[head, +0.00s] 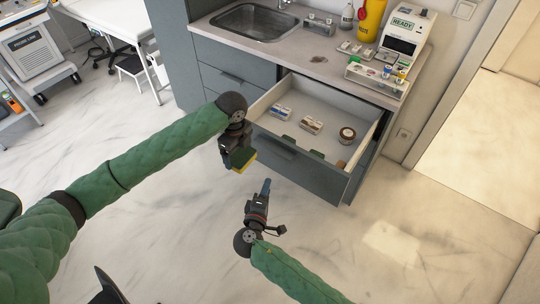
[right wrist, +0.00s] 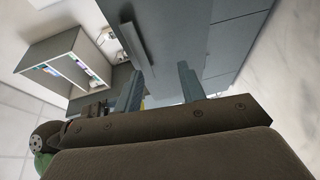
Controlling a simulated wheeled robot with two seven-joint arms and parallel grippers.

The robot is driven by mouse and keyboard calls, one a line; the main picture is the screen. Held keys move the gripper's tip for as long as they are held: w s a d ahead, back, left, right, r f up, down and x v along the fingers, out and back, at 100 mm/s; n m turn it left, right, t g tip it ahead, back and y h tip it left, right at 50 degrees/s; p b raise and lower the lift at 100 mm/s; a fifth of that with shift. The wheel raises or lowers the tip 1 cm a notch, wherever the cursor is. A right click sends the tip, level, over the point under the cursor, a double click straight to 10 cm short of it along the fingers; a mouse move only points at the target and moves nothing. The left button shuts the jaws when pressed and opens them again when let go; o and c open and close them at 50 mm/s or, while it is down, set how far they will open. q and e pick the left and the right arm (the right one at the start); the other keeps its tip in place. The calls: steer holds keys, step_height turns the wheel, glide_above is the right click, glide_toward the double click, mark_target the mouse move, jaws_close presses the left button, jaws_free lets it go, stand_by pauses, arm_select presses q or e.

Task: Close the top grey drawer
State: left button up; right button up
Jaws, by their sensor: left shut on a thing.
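The top grey drawer (head: 318,171) of the counter unit is pulled out, so its pale inside shows in the head view. Its front carries a dark handle. My left gripper (head: 240,157) is shut on a yellow and green sponge-like block (head: 244,161), in front of the drawer's left part. My right gripper (head: 266,186) is lower, in front of the drawer front and apart from it. In the right wrist view its two fingers (right wrist: 161,87) are apart with nothing held between them.
Closed grey drawers (head: 232,80) are to the left. The marble-like floor in front is clear.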

mark_target(271, 153)
arm_select(q)
steer(key=shift+w+d+m, duration=0.1)
steer(key=shift+d+m, duration=0.25)
steer(key=shift+m, duration=0.35)
steer(key=shift+r, duration=0.1)
steer(key=shift+r+p, duration=0.2)
steer(key=shift+p, duration=0.15)
step_height(271, 153, up, 4)
steer(key=p, duration=0.4)
steer(key=shift+r, duration=0.1)
arm_select(e)
steer(key=shift+n+t, duration=0.4)
steer(key=shift+t, duration=0.3)
steer(key=w+r, duration=0.1)
steer(key=w, duration=0.2)
steer(key=w+r, duration=0.1)
steer(key=w, duration=0.3)
steer(key=w+d+r, duration=0.1)
steer(key=w, duration=0.2)
steer(key=shift+w, duration=0.35)
arm_select(q)
steer(key=shift+r, duration=0.15)
arm_select(e)
steer(key=shift+w+d, duration=0.15)
steer(key=shift+w, duration=0.35)
steer(key=shift+f, duration=0.1)
jaws_close()
